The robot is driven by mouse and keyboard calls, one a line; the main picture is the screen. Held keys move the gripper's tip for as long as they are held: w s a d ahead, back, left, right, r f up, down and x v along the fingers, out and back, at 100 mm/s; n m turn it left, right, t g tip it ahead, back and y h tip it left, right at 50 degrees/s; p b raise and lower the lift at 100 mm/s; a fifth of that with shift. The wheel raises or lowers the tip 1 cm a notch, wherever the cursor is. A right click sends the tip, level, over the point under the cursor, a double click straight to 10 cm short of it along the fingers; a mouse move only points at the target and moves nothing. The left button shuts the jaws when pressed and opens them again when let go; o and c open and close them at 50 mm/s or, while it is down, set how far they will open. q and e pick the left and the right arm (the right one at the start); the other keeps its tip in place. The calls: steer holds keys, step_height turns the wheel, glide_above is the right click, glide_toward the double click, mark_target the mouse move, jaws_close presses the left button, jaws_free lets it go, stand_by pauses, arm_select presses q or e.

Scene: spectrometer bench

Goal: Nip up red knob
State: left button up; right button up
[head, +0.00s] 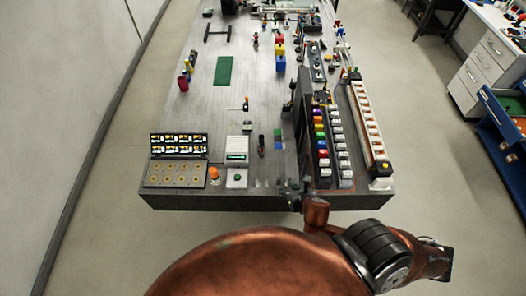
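My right gripper (293,188) is small and dark in the head view, over the near edge of the bench, at the end of my copper-coloured arm. Its fingers are too small to tell open from shut. My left gripper does not show. No single part is clearly the red knob. A small red-orange tip (246,101) stands on a slim post mid-bench. An orange-red round knob (214,173) sits near the front, beside a white device. My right gripper is to the right of both and apart from them.
The grey bench (207,117) has free room at its left middle. A panel of discs (175,174) lies at the front left. A long white-and-orange rack (367,125) lines the right edge.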

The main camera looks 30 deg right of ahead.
steer(key=n, duration=0.2)
steer(key=p, duration=0.4)
glide_toward(261, 150)
steer(key=shift+w+d+f, duration=0.1)
steer(key=shift+w+f, duration=0.25)
steer(key=shift+f, duration=0.35)
steer(key=x, duration=0.4)
steer(key=shift+w+d+f+p, duration=0.1)
steer(key=shift+w+p, duration=0.2)
steer(key=shift+w, duration=0.1)
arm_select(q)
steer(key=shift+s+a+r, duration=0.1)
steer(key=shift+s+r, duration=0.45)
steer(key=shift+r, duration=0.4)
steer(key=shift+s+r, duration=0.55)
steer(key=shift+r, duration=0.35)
arm_select(e)
steer(key=shift+w+f, duration=0.4)
steer(key=shift+c, duration=0.3)
jaws_close()
